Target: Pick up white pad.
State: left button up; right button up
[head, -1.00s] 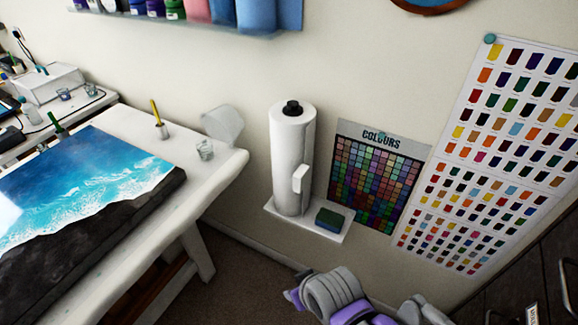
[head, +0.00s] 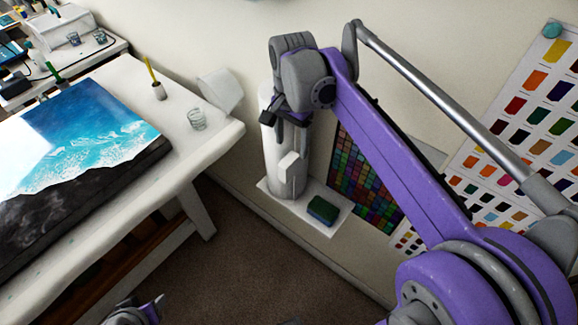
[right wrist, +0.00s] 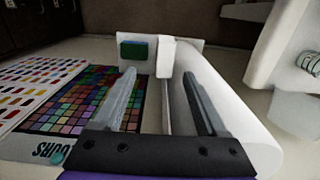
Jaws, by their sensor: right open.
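The white pad (head: 289,166) is a small white block upright at the front of the paper roll (head: 270,150), above a small white shelf. It also shows in the right wrist view (right wrist: 166,57), beyond and between the fingertips. My right gripper (head: 291,128) is open and empty, pointing down beside the roll just above the pad. In the right wrist view its right finger overlaps the roll. Whether a finger touches the roll I cannot tell. A grey and purple part of my left arm (head: 132,312) shows at the bottom edge; its jaws are not clear.
A green-blue sponge (head: 322,209) lies on the white shelf (head: 300,213) beside the roll. Colour charts (head: 365,180) hang on the wall behind my right arm. A table (head: 185,160) with a blue resin panel, a glass and a pen cup stands left. The floor between is clear.

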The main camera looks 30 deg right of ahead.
aim_at(288, 160)
notch_tip(288, 160, down, 5)
jog(key=shift+r, duration=0.15)
jog(key=shift+w+a+f, duration=0.1)
jog(key=shift+w+f, duration=0.1)
jog(key=shift+f, duration=1.15)
jog(key=shift+w+a+f, duration=0.1)
jog(key=shift+w+f, duration=0.1)
jog(key=shift+f, duration=1.15)
grip_shut()
